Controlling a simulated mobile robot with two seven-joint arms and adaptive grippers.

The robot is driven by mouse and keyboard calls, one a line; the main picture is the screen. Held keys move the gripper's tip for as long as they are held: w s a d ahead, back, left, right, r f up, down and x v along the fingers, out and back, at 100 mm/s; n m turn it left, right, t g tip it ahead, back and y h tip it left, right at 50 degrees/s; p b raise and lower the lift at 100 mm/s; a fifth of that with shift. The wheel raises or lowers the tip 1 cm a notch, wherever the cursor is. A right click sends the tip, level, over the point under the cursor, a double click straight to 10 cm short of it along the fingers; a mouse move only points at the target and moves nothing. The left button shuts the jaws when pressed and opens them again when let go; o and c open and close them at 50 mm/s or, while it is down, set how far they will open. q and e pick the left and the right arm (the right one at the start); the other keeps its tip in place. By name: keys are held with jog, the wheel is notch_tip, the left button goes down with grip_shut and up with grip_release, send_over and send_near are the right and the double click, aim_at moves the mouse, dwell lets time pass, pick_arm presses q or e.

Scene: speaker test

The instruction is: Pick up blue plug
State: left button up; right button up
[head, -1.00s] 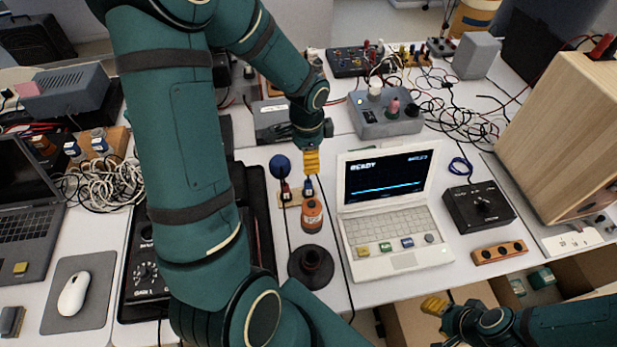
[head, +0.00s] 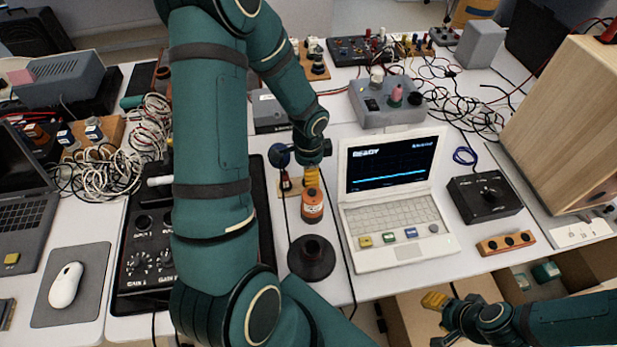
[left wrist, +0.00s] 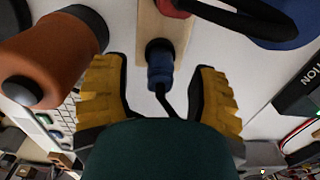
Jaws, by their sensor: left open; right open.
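The blue plug (left wrist: 160,68) stands in a pale wooden strip (left wrist: 150,38) in the left wrist view, with a black cable at its end. It lies between the two yellow fingers of my left gripper (left wrist: 160,95), which is open and has a gap on both sides of the plug. In the head view my left gripper (head: 312,180) is over the strip and hides the blue plug. My right gripper (head: 440,305) is open and empty, low at the right, off the table's front edge.
An orange cylinder (head: 312,208) stands close to my left gripper, also in the left wrist view (left wrist: 55,55). A red plug (head: 286,184) is beside it. A black round base (head: 311,258) is in front, and a white laptop (head: 392,215) is to the right.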

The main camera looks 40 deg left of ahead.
pick_arm(q)
notch_tip(320, 180, down, 2)
jog(key=shift+f, duration=0.1)
grip_shut()
pick_arm(e)
jog(key=shift+f, duration=0.35)
